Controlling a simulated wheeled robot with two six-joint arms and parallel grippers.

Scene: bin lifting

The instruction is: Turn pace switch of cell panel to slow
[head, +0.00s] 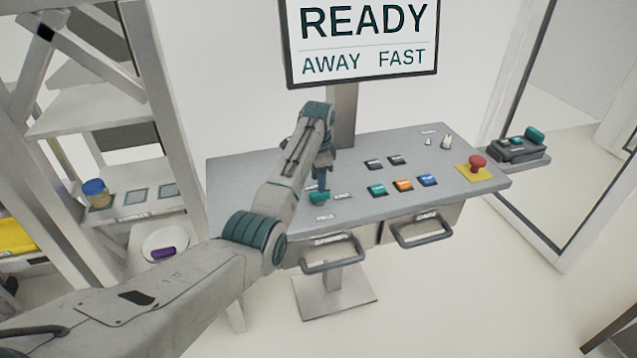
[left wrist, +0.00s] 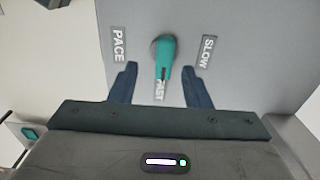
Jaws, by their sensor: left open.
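The cell panel (head: 350,190) is a grey sloped desk on a post. Its pace switch shows as a teal knob (head: 319,197) at the panel's front left. In the left wrist view the teal switch lever (left wrist: 164,60) points toward the FAST label, with PACE (left wrist: 118,44) to its left and SLOW (left wrist: 207,54) to its right. My left gripper (left wrist: 160,82) is open, its two dark fingers on either side of the lever's lower end, apart from it. In the head view the left gripper (head: 322,180) is over the knob. The screen (head: 362,40) reads READY, AWAY, FAST.
Teal, orange and blue buttons (head: 403,184) and a red emergency button (head: 478,162) sit to the right on the panel. Two drawers with handles (head: 420,232) hang below its front edge. A shelf rack (head: 140,200) stands at the left, and a small dark device (head: 517,150) at the right.

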